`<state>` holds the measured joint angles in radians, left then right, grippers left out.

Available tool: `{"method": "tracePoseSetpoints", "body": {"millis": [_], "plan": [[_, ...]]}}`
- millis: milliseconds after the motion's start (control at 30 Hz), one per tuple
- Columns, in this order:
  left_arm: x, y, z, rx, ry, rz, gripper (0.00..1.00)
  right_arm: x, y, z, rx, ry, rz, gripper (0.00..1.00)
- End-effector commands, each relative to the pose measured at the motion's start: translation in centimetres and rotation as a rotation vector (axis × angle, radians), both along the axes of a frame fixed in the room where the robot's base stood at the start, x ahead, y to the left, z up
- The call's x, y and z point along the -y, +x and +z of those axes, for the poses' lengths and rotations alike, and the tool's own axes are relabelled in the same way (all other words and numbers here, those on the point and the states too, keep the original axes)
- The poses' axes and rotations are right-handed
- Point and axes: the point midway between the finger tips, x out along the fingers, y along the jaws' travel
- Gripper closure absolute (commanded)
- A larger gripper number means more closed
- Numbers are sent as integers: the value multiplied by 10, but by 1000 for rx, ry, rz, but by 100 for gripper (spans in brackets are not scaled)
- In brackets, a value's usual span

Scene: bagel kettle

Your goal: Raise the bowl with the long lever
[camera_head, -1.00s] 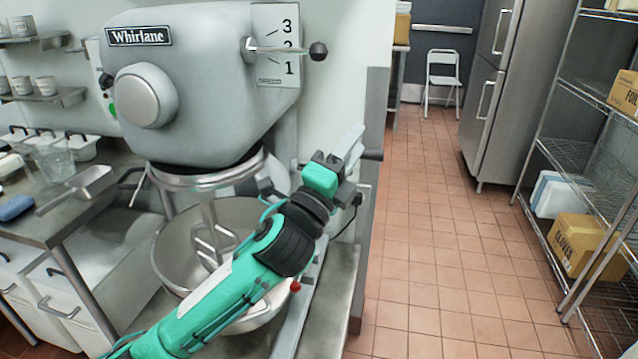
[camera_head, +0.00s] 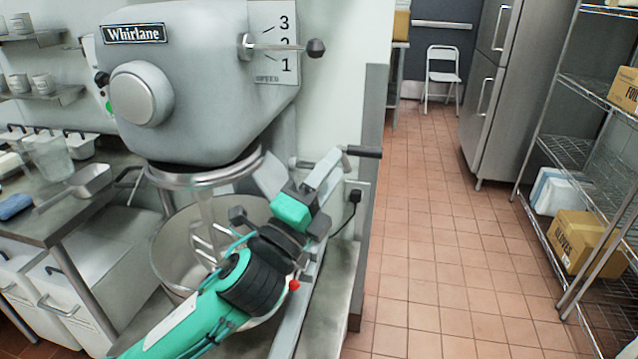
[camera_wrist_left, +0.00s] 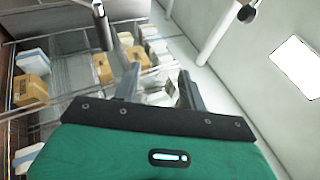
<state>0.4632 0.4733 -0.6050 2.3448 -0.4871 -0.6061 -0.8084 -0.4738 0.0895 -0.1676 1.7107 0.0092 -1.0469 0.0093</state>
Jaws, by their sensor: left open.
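The mixer (camera_head: 185,85) stands at the left with its steel bowl (camera_head: 180,250) below the head and the beater reaching into it. The long lever is a metal bar with a black grip (camera_head: 362,152) on the mixer's right side; a dark grip on a metal bar also shows in the left wrist view (camera_wrist_left: 102,28). My left gripper (camera_head: 297,172) is open, its fingers just below and left of the black grip. In the left wrist view the gap between the fingers (camera_wrist_left: 158,78) looks empty. The grip lies beyond and left of them. My arm hides part of the bowl. My right gripper is out of view.
The speed lever with a black ball knob (camera_head: 316,48) sticks out above my gripper. A plug and cord (camera_head: 354,197) are on the wall panel at the right. A counter (camera_head: 60,220) with a scoop is at the left. The tiled floor at the right is clear.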

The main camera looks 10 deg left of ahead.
Motion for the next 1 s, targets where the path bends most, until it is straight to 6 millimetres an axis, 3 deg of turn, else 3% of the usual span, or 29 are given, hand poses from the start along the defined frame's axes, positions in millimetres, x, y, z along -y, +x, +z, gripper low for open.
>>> {"method": "tracePoseSetpoints", "body": {"millis": [400,1000], "plan": [[-10,-23,-5,0,0,0,58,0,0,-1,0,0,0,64],[-10,-23,-5,0,0,0,58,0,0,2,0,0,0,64]]}}
